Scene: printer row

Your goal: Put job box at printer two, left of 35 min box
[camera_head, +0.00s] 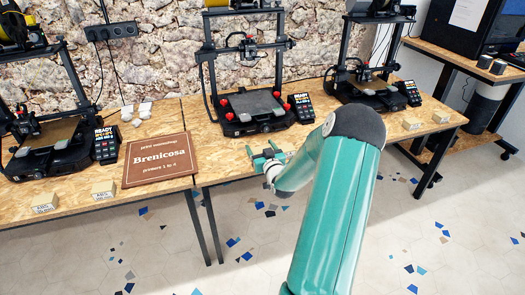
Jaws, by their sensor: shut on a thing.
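My gripper (267,155) is low over the front edge of the middle table section, in front of the middle printer (262,112). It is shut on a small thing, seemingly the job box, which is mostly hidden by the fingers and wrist. I cannot tell whether that box touches the table. Small pale wooden boxes with labels stand at the front left, one box (45,203) left of another box (102,189). Two more, a box (411,123) and a box (441,116), stand at the front right. Their labels are too small to read surely, so I cannot tell which is the 35 min box.
A left printer (50,145) and a right printer (368,92) stand on the same row. White crumpled pieces (135,112) lie behind the sign.

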